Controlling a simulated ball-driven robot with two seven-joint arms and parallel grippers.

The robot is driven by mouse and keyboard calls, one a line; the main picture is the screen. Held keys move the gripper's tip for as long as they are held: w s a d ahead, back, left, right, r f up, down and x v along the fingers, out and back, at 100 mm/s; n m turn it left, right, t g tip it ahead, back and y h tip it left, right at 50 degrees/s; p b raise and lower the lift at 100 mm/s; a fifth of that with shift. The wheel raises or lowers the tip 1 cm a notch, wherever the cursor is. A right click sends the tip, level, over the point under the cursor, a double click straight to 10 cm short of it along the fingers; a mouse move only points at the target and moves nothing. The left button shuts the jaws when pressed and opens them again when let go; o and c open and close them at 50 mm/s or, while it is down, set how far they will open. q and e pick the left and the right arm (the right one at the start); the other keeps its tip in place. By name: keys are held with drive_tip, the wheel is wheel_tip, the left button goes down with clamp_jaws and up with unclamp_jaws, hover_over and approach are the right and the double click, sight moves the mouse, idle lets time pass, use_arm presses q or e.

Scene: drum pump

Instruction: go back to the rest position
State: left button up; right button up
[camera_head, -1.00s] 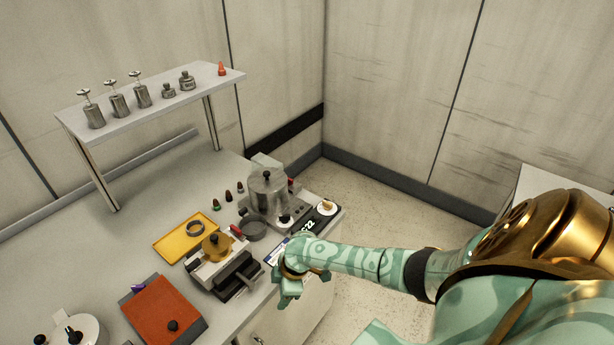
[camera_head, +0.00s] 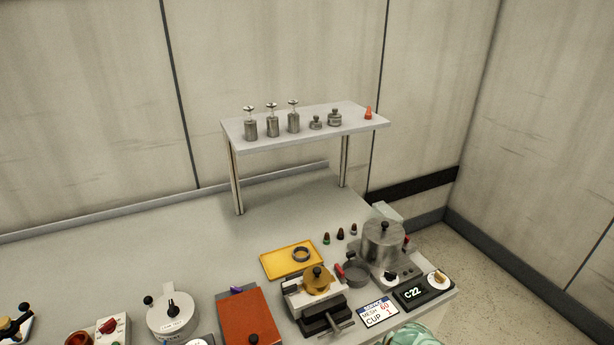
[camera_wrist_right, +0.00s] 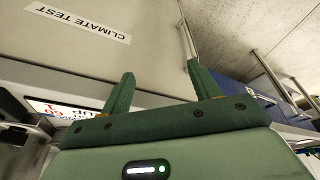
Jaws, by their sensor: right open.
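My right gripper (camera_wrist_right: 158,85) shows in the right wrist view with its two green fingers spread wide and nothing between them. It hangs off the front of the bench, facing a pale panel with a "CLIMATE TEST" label (camera_wrist_right: 78,24). In the head view only a small piece of my pale green right arm (camera_head: 413,336) shows at the bottom edge, below the label card (camera_head: 380,312); the gripper itself is hidden there. My left gripper is in neither view.
The bench (camera_head: 190,245) holds a steel pot (camera_head: 383,242), a display reading C22 (camera_head: 412,295), a vise (camera_head: 322,307), a yellow tray (camera_head: 272,267), an orange-red block (camera_head: 246,318) and a white round device (camera_head: 170,317). A raised shelf (camera_head: 350,120) carries metal canisters. Floor at right is clear.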

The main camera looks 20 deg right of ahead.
drive_tip(key=d+f+m+t+h+b, duration=0.1)
drive_tip(key=d+f+m+t+h, duration=0.1)
drive_tip(key=d+f+m, duration=0.15)
drive_tip(key=s+f+m+b, duration=0.2)
drive_tip(key=s+f+b, duration=0.1)
drive_tip(key=s+f, duration=0.75)
drive_tip(key=s+a+f+g+b, duration=0.1)
drive_tip(key=s+a+f, duration=0.1)
drive_tip(key=s, duration=0.6)
drive_tip(key=s+a+f+g+b, duration=0.1)
drive_tip(key=s+a+f, duration=0.1)
drive_tip(key=s+f, duration=0.3)
drive_tip(key=s+a+f+g+b, duration=0.1)
drive_tip(key=s+a+f, duration=0.2)
drive_tip(key=s, duration=0.9)
drive_tip(key=shift+s+f+g, duration=0.15)
drive_tip(key=shift+s+g, duration=0.15)
drive_tip(key=shift+s, duration=0.1)
